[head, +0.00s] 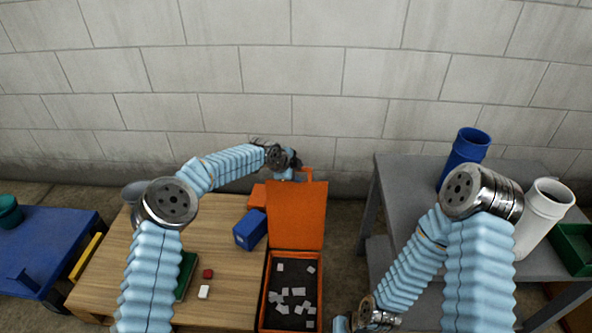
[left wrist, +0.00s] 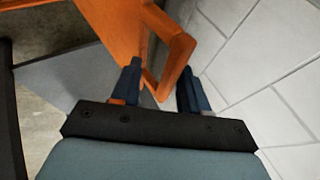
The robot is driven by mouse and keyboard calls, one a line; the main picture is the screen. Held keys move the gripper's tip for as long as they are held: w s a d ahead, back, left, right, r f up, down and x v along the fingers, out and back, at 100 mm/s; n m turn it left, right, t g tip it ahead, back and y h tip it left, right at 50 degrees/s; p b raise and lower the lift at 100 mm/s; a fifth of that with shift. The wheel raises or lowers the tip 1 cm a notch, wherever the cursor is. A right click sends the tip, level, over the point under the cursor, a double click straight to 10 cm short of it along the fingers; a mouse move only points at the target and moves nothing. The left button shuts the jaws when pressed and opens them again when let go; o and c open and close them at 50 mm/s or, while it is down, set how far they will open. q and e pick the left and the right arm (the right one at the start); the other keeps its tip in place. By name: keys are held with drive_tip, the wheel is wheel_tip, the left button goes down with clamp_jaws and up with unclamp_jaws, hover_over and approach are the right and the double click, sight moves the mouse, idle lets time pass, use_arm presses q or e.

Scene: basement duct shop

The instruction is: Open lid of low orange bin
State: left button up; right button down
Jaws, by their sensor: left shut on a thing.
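The low orange bin (head: 264,300) stands at the front of the wooden table's right side, with grey scraps on its dark inside. Its orange lid (head: 297,218) is swung up and stands roughly upright at the back of the bin, leaving the inside uncovered. My left gripper (head: 291,170) is at the lid's top edge and shut on the loop handle (head: 306,174). In the left wrist view, the handle (left wrist: 178,55) reaches between the two dark fingers (left wrist: 160,92). My right gripper (head: 343,324) shows only in part at the bottom edge, right of the bin; its fingers are not clear.
A blue box (head: 250,229) stands left of the lid on the wooden table (head: 225,275). A red block (head: 208,273) and a white block (head: 203,292) lie left of the bin. A grey bench (head: 405,195) at right holds a blue cylinder (head: 464,158) and a white cylinder (head: 543,215).

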use_arm(q)
drive_tip(key=shift+o, duration=0.3)
drive_tip(key=shift+s+f, duration=0.15)
drive_tip(key=shift+f, duration=0.15)
drive_tip(key=shift+a+r, duration=0.1)
drive_tip(key=shift+r, duration=0.05)
drive_tip(key=b+v, duration=0.1)
drive_tip(key=v, duration=1.2)
drive_tip(key=shift+r, duration=0.35)
drive_tip(key=shift+a, duration=0.1)
drive_tip(key=s+d+f+n+g+h, duration=0.1)
drive_tip(key=s+d+f+n+g, duration=0.15)
drive_tip(key=s+f+n, duration=1.15)
drive_tip(key=s+a+f+n+g+y, duration=0.1)
drive_tip(key=s+a+f+n, duration=0.3)
drive_tip(key=s+f, duration=0.4)
drive_tip(key=s+a+f+n+g+y, duration=0.1)
drive_tip(key=s+a+f+n, duration=0.3)
drive_tip(key=s, duration=1.2)
wheel_tip(320, 180, down, 5)
drive_tip(key=shift+s+a+r+g, duration=0.25)
drive_tip(key=shift+s+a+g, duration=0.1)
drive_tip(key=shift+g, duration=0.1)
